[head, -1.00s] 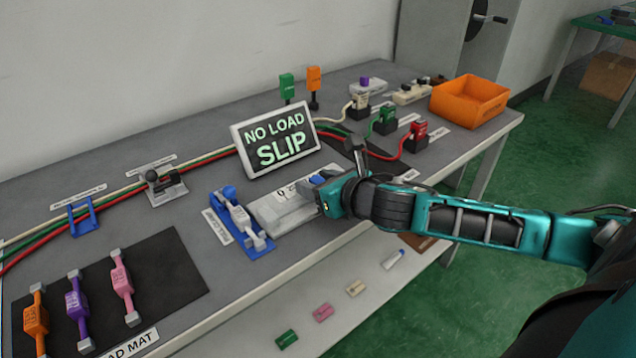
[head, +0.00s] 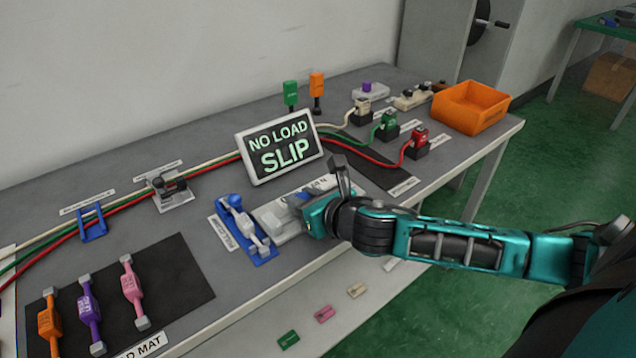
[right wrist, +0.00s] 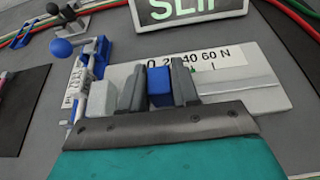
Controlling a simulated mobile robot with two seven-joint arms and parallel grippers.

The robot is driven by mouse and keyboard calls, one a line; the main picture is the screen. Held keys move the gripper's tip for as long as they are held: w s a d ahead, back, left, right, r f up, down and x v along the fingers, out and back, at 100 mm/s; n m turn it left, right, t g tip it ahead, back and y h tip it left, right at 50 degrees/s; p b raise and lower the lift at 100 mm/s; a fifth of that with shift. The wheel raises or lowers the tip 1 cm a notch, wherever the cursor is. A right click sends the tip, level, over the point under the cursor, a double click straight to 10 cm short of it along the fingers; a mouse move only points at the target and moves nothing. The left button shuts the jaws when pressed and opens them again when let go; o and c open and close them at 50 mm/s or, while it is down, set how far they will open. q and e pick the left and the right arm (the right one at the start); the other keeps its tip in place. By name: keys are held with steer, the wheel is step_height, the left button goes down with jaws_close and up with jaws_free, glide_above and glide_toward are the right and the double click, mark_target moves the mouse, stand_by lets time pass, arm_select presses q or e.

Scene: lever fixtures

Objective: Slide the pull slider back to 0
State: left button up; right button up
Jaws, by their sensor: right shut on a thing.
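The pull slider is a blue block (right wrist: 158,86) on a pale grey base (right wrist: 262,98) with a printed scale reading 0, 20, 40, 60 N. My right gripper (right wrist: 158,88) is shut on it, with a grey finger on each side. The block stands near the 0 end of the scale, but the fingers and gripper body hide part of the track, so its exact reading cannot be told. In the head view my right gripper (head: 305,214) covers much of the base. My left gripper is not in view.
A tilted display (head: 280,147) reading "NO LOAD SLIP" stands just behind the base. A blue fixture (head: 230,232) with a pale lever stands close to the left. A black mat (head: 188,270) with several coloured handles lies further left. The bench's front edge is close.

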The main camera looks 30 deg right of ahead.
steer(key=shift+a+r, duration=0.15)
steer(key=shift+a, duration=0.5)
steer(key=shift+s+a, duration=0.1)
steer(key=shift+a, duration=0.15)
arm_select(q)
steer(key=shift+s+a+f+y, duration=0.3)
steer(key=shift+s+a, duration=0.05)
arm_select(e)
steer(key=o, duration=0.8)
steer(key=shift+a, duration=0.1)
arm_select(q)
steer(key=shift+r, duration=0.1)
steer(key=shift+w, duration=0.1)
arm_select(e)
steer(key=shift+s, duration=0.2)
arm_select(q)
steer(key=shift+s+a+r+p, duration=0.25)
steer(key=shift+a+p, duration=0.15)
steer(key=shift+p, duration=0.5)
arm_select(e)
steer(key=v, duration=1.2)
steer(key=shift+s, duration=0.25)
